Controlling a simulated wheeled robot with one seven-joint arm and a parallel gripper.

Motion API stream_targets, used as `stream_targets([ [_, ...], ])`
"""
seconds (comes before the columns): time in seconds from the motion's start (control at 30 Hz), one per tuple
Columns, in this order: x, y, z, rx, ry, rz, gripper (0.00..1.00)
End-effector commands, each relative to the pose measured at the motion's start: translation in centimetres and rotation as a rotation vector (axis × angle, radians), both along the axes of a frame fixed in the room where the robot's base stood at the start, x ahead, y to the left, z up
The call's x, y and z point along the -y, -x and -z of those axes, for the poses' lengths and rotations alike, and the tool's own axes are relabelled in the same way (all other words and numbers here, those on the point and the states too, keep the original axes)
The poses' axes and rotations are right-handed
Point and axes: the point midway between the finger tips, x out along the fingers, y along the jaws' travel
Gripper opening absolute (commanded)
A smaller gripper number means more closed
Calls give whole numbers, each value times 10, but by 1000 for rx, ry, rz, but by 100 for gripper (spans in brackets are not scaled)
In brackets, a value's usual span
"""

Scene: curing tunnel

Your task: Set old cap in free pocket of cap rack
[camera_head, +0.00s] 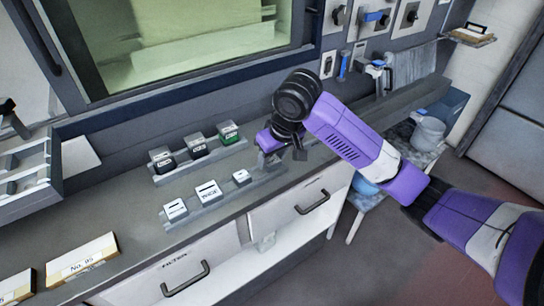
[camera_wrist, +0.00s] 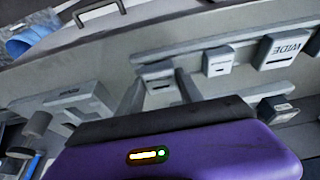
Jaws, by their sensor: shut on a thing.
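My gripper (camera_head: 282,150) is over the right end of the front cap rack (camera_head: 215,208). In the wrist view its two fingers (camera_wrist: 158,92) are shut on a small pale grey cap (camera_wrist: 158,74) with a dark slot, taken to be the old cap. The held cap is at the rack's end; I cannot tell whether it rests in a pocket. In the head view my gripper hides it. Several white caps stand along this rack: one small (camera_head: 241,177), one wide (camera_head: 207,192) and one at the left (camera_head: 175,210).
A grey tray unit (camera_head: 35,185) stands at the left. A labelled box (camera_head: 82,258) lies front left. Drawer handles (camera_head: 312,203) jut from the bench front. Blue and white containers (camera_head: 428,132) stand at the right.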

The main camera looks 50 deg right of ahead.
Motion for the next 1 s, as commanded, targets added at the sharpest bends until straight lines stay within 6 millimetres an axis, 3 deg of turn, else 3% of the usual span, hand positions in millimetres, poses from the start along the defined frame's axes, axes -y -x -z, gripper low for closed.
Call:
stream_targets([
  [0.43, 0, 0, 6, 0, 1, 0, 0],
  [0.47, 0, 0, 6, 1, 1, 0, 49],
  [0.57, 0, 0, 6, 0, 1, 0, 68],
  [0.87, 0, 0, 5, 0, 0, 0, 68],
  [1.0, -1, 3, -4, 3, 0, -1, 68],
])
